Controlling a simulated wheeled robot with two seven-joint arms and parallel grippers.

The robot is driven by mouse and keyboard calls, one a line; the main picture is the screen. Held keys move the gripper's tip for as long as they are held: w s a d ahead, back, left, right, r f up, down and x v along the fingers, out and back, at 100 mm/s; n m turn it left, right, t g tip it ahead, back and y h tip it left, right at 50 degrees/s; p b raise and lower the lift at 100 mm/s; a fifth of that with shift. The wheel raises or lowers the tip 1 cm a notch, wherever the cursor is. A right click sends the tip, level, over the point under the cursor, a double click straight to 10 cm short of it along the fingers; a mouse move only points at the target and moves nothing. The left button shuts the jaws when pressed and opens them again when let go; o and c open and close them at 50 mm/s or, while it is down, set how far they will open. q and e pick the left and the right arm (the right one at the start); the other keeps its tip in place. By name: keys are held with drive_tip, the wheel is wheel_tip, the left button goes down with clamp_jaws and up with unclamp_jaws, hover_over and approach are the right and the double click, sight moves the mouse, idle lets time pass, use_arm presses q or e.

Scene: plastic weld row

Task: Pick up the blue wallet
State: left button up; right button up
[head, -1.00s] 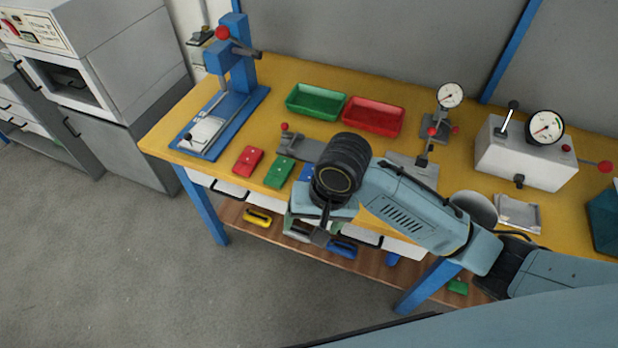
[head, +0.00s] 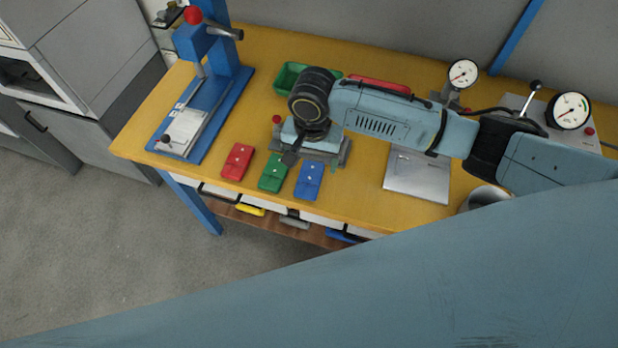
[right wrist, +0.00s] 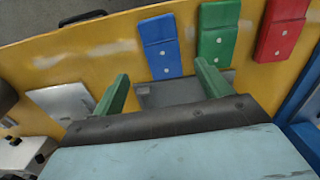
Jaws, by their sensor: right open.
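The blue wallet (head: 309,180) lies flat near the front edge of the yellow table (head: 350,203), rightmost of a row of three. The green wallet (head: 274,172) is beside it and the red wallet (head: 237,162) is at the left. My right gripper (head: 291,158) is just behind the green and blue wallets in the head view. In the right wrist view its two green fingers (right wrist: 161,70) are spread and empty, with the blue wallet (right wrist: 160,47) beyond the tips, between them in the picture. My left gripper is not in view.
A grey metal fixture (head: 318,150) sits beneath my right gripper. A blue press (head: 210,95) stands at left. A green tray (head: 290,76) and a red tray (head: 380,84) lie behind my arm. A metal plate (head: 420,176) is to the right, with gauges farther back.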

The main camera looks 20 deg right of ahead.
sight(310, 178)
drive_tip(key=shift+f, duration=0.5)
drive_tip(key=shift+a+f+b, duration=0.25)
drive_tip(key=shift+f+b, duration=0.05)
drive_tip(key=shift+f, duration=0.95)
wheel_tip(310, 178, down, 2)
drive_tip(key=shift+f, duration=0.4)
drive_tip(key=shift+c, duration=0.2)
drive_tip(key=c, duration=1)
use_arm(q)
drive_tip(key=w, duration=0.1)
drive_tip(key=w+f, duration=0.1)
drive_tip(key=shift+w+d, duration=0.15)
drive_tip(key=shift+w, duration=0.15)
